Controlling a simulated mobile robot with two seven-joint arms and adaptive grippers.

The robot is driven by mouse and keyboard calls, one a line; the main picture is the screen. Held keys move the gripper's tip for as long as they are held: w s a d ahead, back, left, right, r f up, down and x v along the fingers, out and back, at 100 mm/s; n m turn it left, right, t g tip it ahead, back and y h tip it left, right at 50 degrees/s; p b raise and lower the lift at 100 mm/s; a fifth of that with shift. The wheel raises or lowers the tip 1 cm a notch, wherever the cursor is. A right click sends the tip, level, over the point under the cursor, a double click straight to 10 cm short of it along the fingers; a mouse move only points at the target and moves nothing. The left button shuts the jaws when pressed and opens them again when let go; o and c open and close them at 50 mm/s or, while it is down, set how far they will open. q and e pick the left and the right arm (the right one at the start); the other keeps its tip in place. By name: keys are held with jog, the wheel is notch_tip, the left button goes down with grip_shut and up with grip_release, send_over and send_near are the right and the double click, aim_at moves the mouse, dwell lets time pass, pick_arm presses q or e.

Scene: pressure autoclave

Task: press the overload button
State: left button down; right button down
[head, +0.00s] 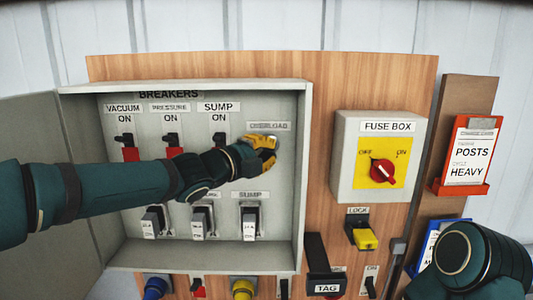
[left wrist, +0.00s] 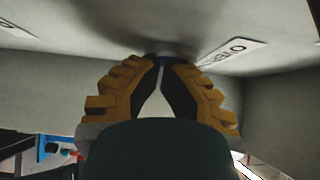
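The overload label (head: 268,126) is at the upper right inside the open breaker box. Just below it is a small round pale part, the overload button (head: 275,141), mostly hidden by my left gripper (head: 270,147). That gripper's yellow fingers are at the button. In the left wrist view the two fingertips (left wrist: 163,63) meet with nothing seen between them. They are right at a dark round part (left wrist: 170,53) on the panel beside the label (left wrist: 222,54); I cannot tell whether it is pushed in. My right gripper is out of view; only my right arm shows at lower right.
The box's right wall (head: 301,180) is close to the gripper. A fuse box (head: 376,200) with a red knob stands further right.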

pick_arm(q)
jog(key=shift+w+a, duration=0.1)
jog(key=v, duration=1.2)
dwell(0.4)
